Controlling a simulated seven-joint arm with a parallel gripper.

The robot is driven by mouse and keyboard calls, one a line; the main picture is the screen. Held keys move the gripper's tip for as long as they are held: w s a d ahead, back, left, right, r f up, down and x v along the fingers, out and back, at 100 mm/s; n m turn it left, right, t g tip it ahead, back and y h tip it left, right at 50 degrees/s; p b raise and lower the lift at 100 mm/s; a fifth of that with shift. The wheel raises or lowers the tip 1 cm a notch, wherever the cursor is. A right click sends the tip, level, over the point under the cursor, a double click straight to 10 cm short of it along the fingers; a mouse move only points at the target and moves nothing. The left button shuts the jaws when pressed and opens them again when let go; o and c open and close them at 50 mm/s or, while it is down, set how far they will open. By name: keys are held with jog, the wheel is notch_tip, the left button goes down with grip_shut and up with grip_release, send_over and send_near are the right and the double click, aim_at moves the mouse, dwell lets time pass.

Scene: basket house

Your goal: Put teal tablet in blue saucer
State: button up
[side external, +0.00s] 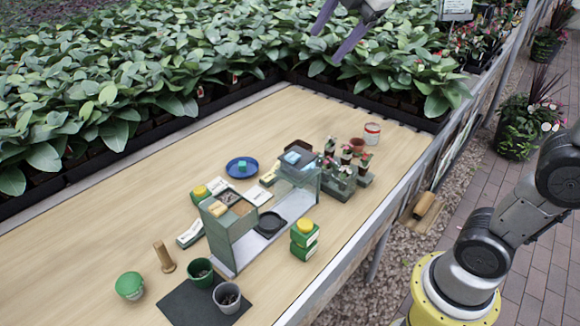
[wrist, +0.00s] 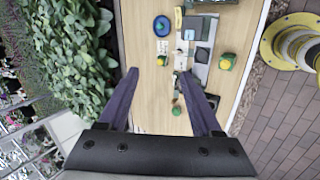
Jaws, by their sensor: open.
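The blue saucer (side external: 231,170) lies flat on the wooden table left of the small shelf unit. A small teal block (side external: 242,165), seemingly the teal tablet, sits inside it near the middle. The saucer also shows near the top of the wrist view (wrist: 156,29), with the teal piece too small to make out clearly. My gripper (side external: 325,46) is high above the far end of the table, well away from the saucer. In the wrist view my gripper (wrist: 158,73) has its two fingers spread wide with nothing between them.
A grey-green shelf unit (side external: 232,234) holds a black dish (side external: 269,223) and small boxes. Potted plants (side external: 345,172), a red-and-white can (side external: 372,133), green boxes (side external: 304,240) and a wooden peg (side external: 164,257) stand around.

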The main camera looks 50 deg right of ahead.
jog(key=s+a+f+m+g+y, duration=0.1)
jog(key=s+a+f+m, duration=0.1)
jog(key=s+f+m, duration=1.4)
jog(key=s+f, duration=0.2)
jog(key=s, duration=0.1)
jog(key=shift+m, duration=0.4)
